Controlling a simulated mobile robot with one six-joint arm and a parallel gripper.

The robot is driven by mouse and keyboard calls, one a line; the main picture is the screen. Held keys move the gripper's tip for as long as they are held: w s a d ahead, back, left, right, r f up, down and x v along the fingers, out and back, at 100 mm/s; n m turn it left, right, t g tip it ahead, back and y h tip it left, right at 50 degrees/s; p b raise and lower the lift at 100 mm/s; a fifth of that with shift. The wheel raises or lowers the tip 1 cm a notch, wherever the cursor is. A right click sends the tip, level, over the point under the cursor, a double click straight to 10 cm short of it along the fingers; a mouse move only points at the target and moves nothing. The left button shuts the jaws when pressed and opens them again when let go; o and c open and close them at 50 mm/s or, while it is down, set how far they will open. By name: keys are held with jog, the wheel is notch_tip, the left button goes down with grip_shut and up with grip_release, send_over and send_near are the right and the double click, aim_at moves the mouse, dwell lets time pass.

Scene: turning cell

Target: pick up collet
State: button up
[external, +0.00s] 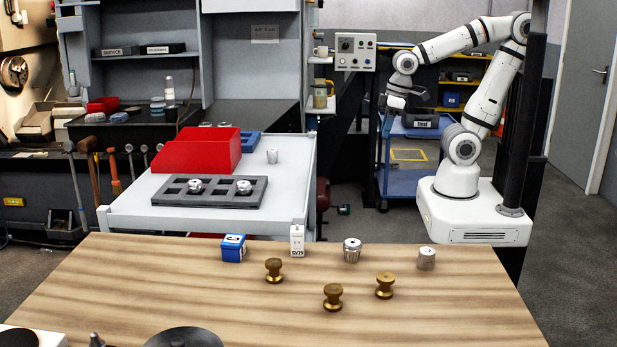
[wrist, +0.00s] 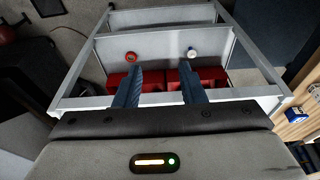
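A silver, slotted cylindrical piece that looks like a collet (external: 352,250) stands upright on the wooden table, right of a white box. A similar, duller grey cylinder (external: 426,259) stands farther right; I cannot tell its exact kind. Two more silver collet-like pieces (external: 195,186) sit in a dark foam tray (external: 172,198) on the grey bench. My gripper (external: 396,103) is raised behind the table, well away from these pieces. In the wrist view my gripper (wrist: 160,82) has its two dark fingers apart, with nothing held between them. No collet is recognizable there.
Several brass knobs (external: 333,297), a blue box (external: 233,247) and a white box (external: 297,241) stand on the wooden table (external: 180,290). A red bin (external: 197,155) and a small silver piece (external: 272,156) are on the bench. The table's right front is clear.

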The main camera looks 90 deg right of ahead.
dwell(0.3)
jog(key=o, duration=0.6)
jog(key=shift+c, duration=0.2)
